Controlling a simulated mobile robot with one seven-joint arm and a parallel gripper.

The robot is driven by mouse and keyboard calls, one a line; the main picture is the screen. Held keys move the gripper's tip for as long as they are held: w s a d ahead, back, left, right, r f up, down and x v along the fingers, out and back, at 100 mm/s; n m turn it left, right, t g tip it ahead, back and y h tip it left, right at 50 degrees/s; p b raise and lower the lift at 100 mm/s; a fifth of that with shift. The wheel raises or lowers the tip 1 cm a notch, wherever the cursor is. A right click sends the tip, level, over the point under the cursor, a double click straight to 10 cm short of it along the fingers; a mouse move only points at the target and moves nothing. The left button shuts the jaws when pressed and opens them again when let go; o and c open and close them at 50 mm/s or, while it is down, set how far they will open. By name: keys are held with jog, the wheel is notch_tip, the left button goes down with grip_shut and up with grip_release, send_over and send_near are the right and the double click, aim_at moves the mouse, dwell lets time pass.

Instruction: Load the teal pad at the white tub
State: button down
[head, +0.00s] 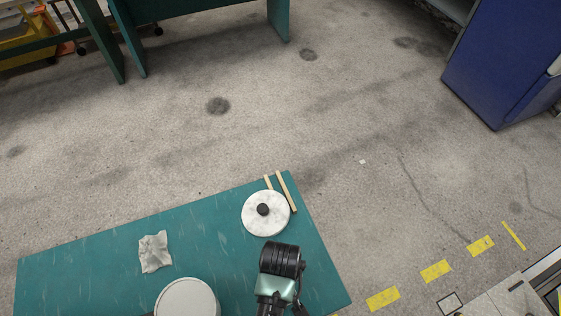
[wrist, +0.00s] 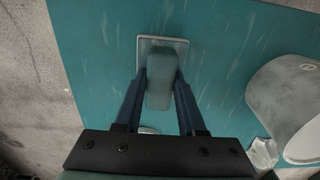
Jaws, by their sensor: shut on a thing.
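My gripper (wrist: 160,82) shows in the wrist view with its two blue fingers shut on a grey-teal block-shaped pad (wrist: 160,68). Behind the pad is a small pale-rimmed square piece (wrist: 146,44) on the teal table; I cannot tell whether the pad touches it. The white tub (wrist: 282,95) is at the right of the wrist view, apart from the pad. In the head view a round white top, likely the tub (head: 187,299), shows at the bottom edge, left of my arm. My fingers and the pad are not visible in the head view.
The teal table (head: 95,245) also holds a white round lid with a black knob (head: 265,221), two wooden sticks (head: 286,190) and a crumpled pale cloth (head: 154,254). A blue cabinet (head: 500,65) stands far right. The floor between is mostly clear.

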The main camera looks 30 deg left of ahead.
jog(key=shift+f, duration=0.35)
jog(key=shift+f, duration=0.15)
jog(key=c, duration=0.5)
grip_release()
jog(key=shift+f+b, duration=0.2)
jog(key=shift+b, duration=0.3)
notch_tip(320, 180, up, 13)
jog(key=shift+r, duration=0.15)
